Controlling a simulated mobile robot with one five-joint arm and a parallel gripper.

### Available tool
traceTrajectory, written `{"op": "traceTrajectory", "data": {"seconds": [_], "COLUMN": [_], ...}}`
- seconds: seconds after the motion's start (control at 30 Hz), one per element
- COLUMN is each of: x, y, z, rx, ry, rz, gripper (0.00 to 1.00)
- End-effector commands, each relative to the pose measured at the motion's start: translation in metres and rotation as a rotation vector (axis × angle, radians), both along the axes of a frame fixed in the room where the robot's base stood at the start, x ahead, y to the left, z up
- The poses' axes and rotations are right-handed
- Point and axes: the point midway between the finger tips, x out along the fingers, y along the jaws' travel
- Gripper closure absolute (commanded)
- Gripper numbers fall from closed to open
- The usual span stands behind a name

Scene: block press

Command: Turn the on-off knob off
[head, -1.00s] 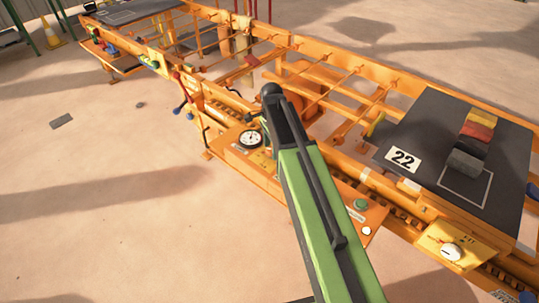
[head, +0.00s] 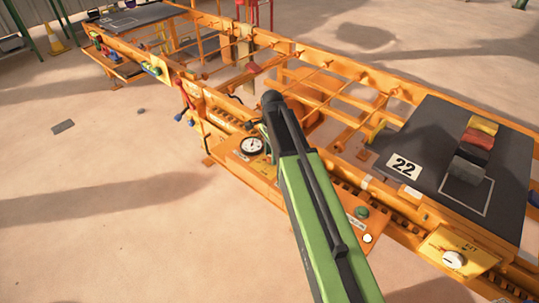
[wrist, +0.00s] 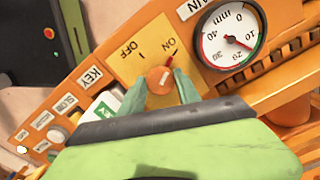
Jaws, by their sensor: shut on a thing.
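The on-off knob (wrist: 158,80) is a round orange knob on a yellow plate (wrist: 128,71) in the wrist view. Its red pointer is turned toward the word ON, with the word OFF to the left. My gripper (wrist: 160,88) has its teal fingers on either side of the knob, shut on it. In the head view my green and black arm covers the knob and most of the gripper.
A round gauge (wrist: 228,36) marked in mm sits right of the knob; it also shows in the head view (head: 251,146). A KEY label and several small buttons are to the left. A dark plate (head: 430,125) marked 22 holds stacked blocks.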

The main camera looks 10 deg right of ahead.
Motion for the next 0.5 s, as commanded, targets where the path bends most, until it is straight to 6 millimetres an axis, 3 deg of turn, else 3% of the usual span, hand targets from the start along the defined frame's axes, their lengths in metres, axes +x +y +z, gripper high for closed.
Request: {"op": "traceTrajectory", "data": {"seconds": [0.5], "x": [-0.0013], "y": [-0.0071], "z": [-0.0003], "rx": [-0.012], "ry": [0.003], "rz": [0.400], "gripper": [1.00]}}
